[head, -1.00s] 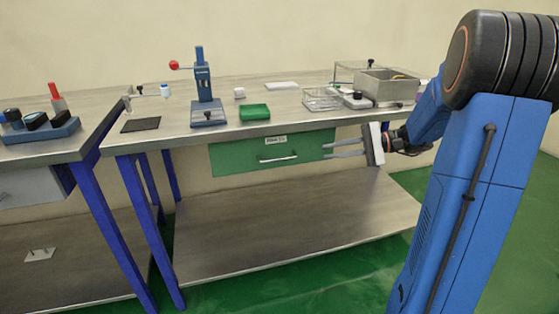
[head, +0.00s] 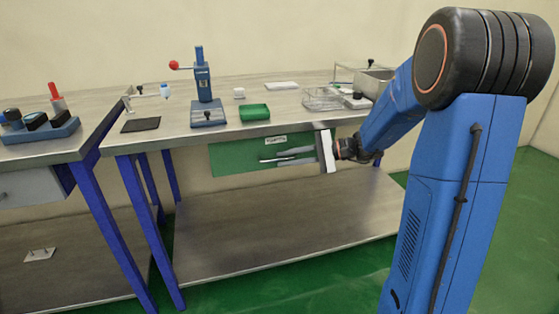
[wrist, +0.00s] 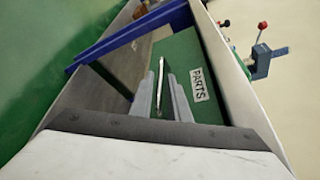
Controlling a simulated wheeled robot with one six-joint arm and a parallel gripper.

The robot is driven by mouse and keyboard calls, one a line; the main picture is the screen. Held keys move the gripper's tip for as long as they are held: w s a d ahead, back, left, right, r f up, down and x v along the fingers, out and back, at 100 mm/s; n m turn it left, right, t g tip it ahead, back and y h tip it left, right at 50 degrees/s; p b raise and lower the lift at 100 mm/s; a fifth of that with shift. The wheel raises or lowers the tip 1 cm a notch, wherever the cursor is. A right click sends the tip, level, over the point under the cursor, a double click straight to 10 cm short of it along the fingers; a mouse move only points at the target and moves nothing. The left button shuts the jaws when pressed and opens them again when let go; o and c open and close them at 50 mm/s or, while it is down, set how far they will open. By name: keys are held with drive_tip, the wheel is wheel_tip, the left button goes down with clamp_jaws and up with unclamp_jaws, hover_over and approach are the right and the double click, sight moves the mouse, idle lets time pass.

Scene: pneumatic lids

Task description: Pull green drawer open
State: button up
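The green drawer (head: 235,157) hangs under the middle workbench, and its front looks closed. Its pale bar handle (head: 270,160) is partly covered by my gripper in the head view. My gripper (head: 278,156) reaches in from the right, with its fingers at the handle. In the wrist view the drawer front (wrist: 190,53) carries a PARTS label, and the handle (wrist: 161,80) runs between the two grey fingers. The fingers of my gripper (wrist: 161,74) are spread, with gaps to the bar. I cannot tell how deep the bar sits between them.
The bench top (head: 300,120) overhangs the drawer. A lower shelf (head: 280,220) lies bare below. Blue legs (head: 135,210) stand at left.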

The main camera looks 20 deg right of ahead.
drive_tip(key=shift+x, duration=1.3)
clamp_jaws()
idle(0.5)
